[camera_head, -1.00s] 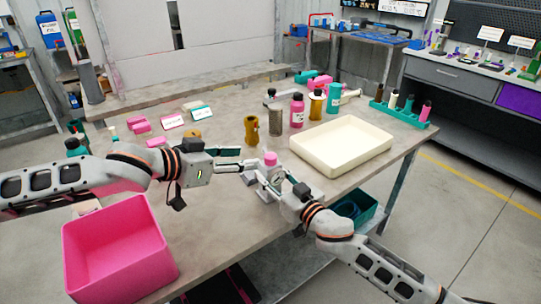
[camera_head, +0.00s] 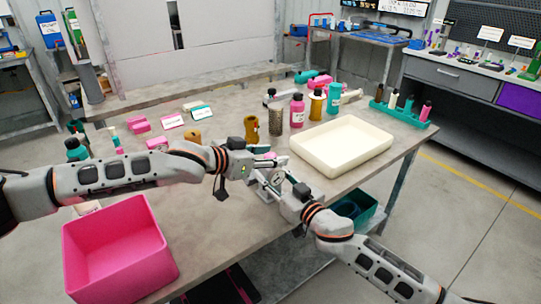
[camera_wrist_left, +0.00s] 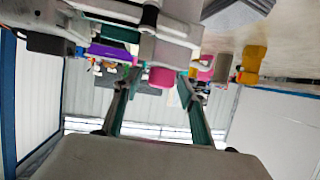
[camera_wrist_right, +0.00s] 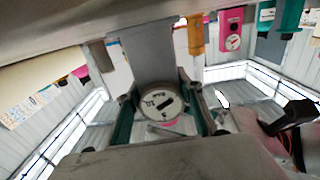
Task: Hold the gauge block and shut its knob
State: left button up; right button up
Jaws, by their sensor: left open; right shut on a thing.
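The gauge block shows in the head view as a pale block with a round white dial (camera_head: 276,177), near the table's front edge. Its dial (camera_wrist_right: 162,103) lies between the fingers of my right gripper (camera_wrist_right: 160,100) in the right wrist view, and that gripper is shut on the block. The pink knob (camera_wrist_left: 162,77) shows in the left wrist view between the spread fingers of my left gripper (camera_wrist_left: 158,80). The left gripper is open, with a small gap visible on each side of the knob. In the head view this gripper mostly hides the knob.
A cream tray (camera_head: 342,168) lies right of the gauge block. A brown bottle (camera_head: 251,130), a metal cylinder (camera_head: 275,121) and a pink bottle (camera_head: 297,111) stand behind it. A pink bin (camera_head: 118,203) sits at the front left. The tabletop before the block is clear.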

pick_arm(q)
jog(key=c, duration=1.1)
